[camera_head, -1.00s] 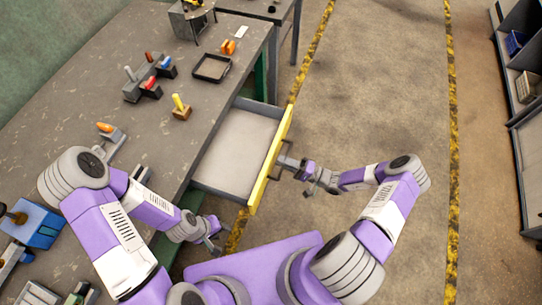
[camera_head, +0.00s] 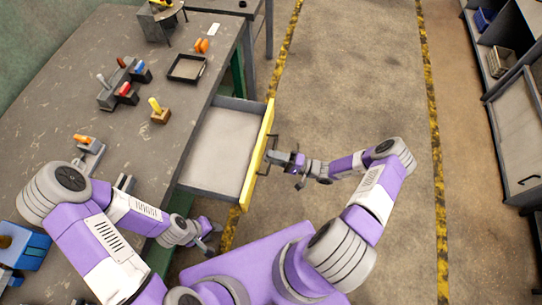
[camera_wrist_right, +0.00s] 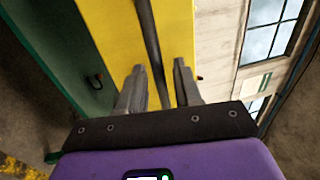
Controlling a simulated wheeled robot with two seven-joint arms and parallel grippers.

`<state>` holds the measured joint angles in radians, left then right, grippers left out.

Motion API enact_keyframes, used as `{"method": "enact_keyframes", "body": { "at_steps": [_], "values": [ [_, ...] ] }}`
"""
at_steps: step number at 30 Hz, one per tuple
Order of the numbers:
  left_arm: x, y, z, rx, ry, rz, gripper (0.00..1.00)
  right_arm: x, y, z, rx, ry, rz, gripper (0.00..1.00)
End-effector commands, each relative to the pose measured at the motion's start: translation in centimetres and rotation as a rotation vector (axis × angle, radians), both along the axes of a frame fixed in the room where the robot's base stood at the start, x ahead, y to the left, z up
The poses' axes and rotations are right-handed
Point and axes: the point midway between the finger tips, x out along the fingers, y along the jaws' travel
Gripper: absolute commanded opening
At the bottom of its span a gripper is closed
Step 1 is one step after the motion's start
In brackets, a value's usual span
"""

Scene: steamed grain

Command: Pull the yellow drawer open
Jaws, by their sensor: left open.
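The yellow drawer front (camera_head: 258,155) stands well out from the workbench. Its open grey tray (camera_head: 222,145) is empty. A dark bar handle (camera_head: 262,168) is on the front, and it also shows in the right wrist view (camera_wrist_right: 149,30) against the yellow face (camera_wrist_right: 115,30). My right gripper (camera_head: 276,158) is at the handle. In the wrist view its two fingers (camera_wrist_right: 158,78) stand apart on either side of the bar, with a gap to the right finger. My left gripper (camera_head: 213,238) is open and empty, low beside the bench, away from the drawer.
The workbench (camera_head: 60,115) carries a block with colored handles (camera_head: 122,85), a yellow-handled piece (camera_head: 158,112), a black tray (camera_head: 187,68) and orange parts (camera_head: 202,46). Open floor (camera_head: 350,90) lies right of the drawer. Shelving (camera_head: 510,90) stands at far right.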

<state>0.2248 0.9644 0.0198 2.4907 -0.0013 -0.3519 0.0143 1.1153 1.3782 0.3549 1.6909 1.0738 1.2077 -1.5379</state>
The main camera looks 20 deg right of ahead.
Motion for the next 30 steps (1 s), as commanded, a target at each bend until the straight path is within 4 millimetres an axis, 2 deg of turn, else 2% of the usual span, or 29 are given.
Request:
{"method": "enact_keyframes", "body": {
  "at_steps": [6,12,30],
  "values": [
    [0.0,0.0,-0.1,0.0,0.0,0.0,0.43,-2.1,-3.1,-0.8,-0.005,0.002,-0.005,0.34],
    [0.0,0.0,-0.2,0.0,0.0,0.0,0.43,-3.6,-5.0,-1.3,-0.003,0.0,-0.002,0.34],
    [0.0,0.0,-0.1,0.0,0.0,0.0,0.43,-3.9,-5.4,-1.4,-0.002,0.001,-0.001,0.34]
  ]
}}
